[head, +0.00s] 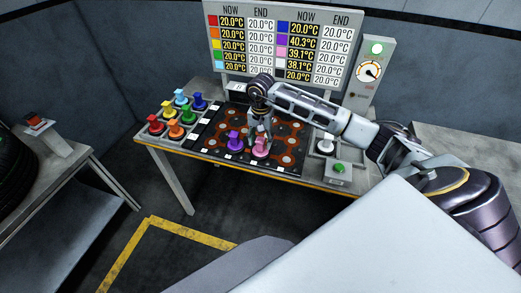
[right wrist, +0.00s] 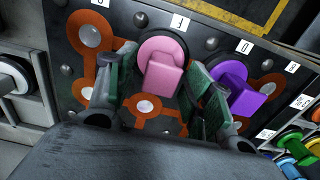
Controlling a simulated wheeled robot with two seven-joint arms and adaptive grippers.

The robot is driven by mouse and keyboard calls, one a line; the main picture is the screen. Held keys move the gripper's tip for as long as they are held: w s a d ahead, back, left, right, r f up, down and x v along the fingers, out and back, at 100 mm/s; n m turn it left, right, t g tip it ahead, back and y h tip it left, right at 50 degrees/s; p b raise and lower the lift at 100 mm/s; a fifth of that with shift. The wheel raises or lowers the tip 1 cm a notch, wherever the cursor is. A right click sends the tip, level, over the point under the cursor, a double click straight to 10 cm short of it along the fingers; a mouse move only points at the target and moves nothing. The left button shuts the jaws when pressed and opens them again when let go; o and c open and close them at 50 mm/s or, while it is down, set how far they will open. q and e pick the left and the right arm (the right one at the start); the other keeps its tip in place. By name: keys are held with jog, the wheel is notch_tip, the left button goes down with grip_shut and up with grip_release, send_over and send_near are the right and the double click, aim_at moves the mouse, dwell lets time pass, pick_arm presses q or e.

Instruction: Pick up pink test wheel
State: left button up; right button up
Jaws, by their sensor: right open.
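The pink test wheel (head: 261,149) stands on the dark board with brown-orange tracks (head: 283,130), near its front edge. It also shows in the right wrist view (right wrist: 165,66), by the label F. My right gripper (head: 261,138) is right above the pink wheel. In the right wrist view the gripper (right wrist: 158,95) is open, its fingers apart on either side of the pink handle. The purple wheel (right wrist: 242,88) stands close beside the right-hand finger. My left gripper is in neither view.
Several coloured wheels, such as the red one (head: 156,125), stand on the table's left side. A white wheel (head: 326,144) stands at the right, near a green button (head: 339,168). A temperature panel (head: 282,45) and a dial box (head: 370,72) rise behind the board.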

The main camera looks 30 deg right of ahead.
jog(key=shift+f+p, duration=0.35)
jog(key=shift+f, duration=1.3)
jog(key=shift+w, duration=0.1)
grip_shut()
jog(key=shift+r, duration=0.1)
